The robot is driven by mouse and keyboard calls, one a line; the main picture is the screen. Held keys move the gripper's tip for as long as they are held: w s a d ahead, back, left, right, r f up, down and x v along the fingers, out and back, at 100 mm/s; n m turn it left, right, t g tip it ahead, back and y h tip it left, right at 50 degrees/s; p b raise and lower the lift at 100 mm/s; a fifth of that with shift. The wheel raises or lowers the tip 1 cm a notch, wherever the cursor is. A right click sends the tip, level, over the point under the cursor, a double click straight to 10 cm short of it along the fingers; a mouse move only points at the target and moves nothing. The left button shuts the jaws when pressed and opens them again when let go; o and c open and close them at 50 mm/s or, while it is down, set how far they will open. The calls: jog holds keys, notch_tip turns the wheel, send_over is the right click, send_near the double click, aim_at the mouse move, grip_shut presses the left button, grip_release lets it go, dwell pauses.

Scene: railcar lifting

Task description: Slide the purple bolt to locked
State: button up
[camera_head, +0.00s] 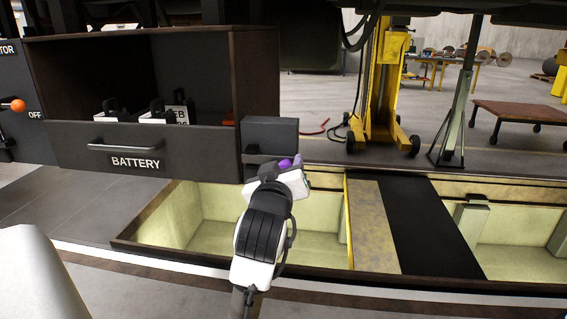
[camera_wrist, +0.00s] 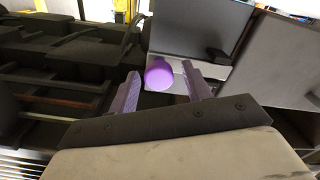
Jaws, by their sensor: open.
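The purple bolt (camera_wrist: 158,75) shows its rounded end in the wrist view, in front of a grey plate. In the head view its purple knob (camera_head: 285,164) sits just below the dark grey block at the right end of the battery box. My gripper (camera_wrist: 164,90) is open, with its two purple fingers apart on either side of the bolt in the wrist view. The bolt lies between and slightly beyond the fingertips; I cannot tell whether they touch it. In the head view my gripper (camera_head: 291,170) partly hides the bolt's mount.
The open battery box (camera_head: 135,160) has a front handle and holds several dark items with white labels. The grey block (camera_head: 270,134) stands right of it. Below is a pit (camera_head: 315,215) with a yellow-edged black walkway (camera_head: 425,225). A yellow jack (camera_head: 380,85) stands behind.

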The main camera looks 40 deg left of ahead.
aim_at(263, 158)
jog(key=shift+w+a, duration=0.1)
jog(key=shift+w, duration=0.1)
grip_shut()
jog(key=shift+s+a, duration=0.45)
jog(key=shift+a, duration=0.25)
jog(key=shift+s+a, duration=0.45)
jog(key=shift+a, duration=0.25)
jog(key=shift+s+a, duration=0.45)
jog(key=shift+a, duration=0.25)
grip_release()
jog(key=shift+a, duration=0.1)
jog(key=b+v, duration=0.2)
jog(key=v, duration=1.2)
jog(key=shift+b, duration=0.3)
